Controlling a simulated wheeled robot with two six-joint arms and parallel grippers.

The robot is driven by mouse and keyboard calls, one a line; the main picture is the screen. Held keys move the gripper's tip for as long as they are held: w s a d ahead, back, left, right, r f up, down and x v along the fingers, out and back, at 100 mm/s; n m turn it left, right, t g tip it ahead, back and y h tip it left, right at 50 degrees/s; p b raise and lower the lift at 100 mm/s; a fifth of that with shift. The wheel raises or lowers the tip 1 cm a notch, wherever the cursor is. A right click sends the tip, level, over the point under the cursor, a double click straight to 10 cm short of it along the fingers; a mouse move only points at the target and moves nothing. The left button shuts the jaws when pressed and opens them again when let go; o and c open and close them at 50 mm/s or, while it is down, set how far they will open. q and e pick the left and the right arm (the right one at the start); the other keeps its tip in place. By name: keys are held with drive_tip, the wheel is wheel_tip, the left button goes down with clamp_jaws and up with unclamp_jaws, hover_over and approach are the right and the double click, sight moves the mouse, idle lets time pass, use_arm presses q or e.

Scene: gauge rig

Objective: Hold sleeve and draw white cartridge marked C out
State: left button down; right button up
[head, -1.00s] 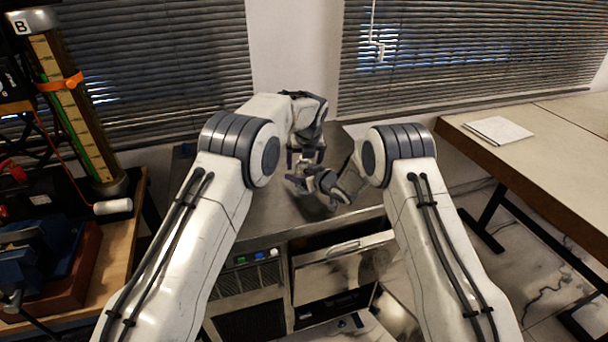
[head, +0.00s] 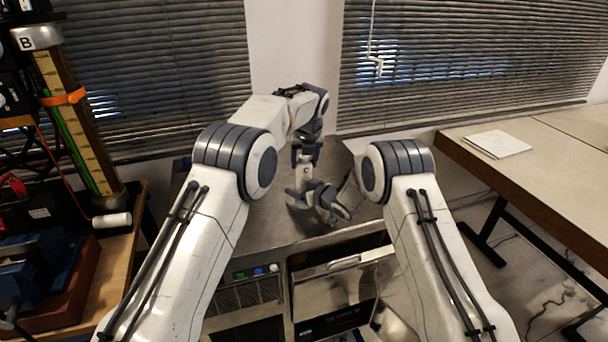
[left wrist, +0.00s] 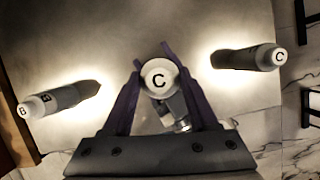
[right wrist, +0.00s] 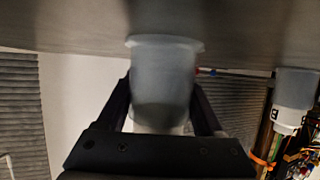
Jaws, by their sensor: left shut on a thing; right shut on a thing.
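A white cartridge marked C (head: 306,171) stands upright in the head view, with its round lettered end also facing the left wrist view (left wrist: 158,76). My left gripper (head: 306,157) is shut on it from above. A translucent grey sleeve with a flange (right wrist: 163,75) fills the middle of the right wrist view, the flange at the bench top. My right gripper (head: 312,195) is shut on this sleeve, low and below my left gripper. Some white shows at the sleeve's end in the right wrist view. I cannot tell whether the cartridge's lower end is inside the sleeve.
In the left wrist view, a cartridge marked B (left wrist: 45,103) stands at left and another marked C (left wrist: 258,58) at right, each in a grey sleeve. A metal bench (head: 260,228) lies under the grippers. A wooden table (head: 560,165) is at right.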

use_arm(q)
wheel_tip(320, 180, up, 4)
drive_tip(key=shift+r, duration=0.25)
use_arm(e)
drive_tip(key=o, duration=1.3)
drive_tip(key=shift+o, duration=0.2)
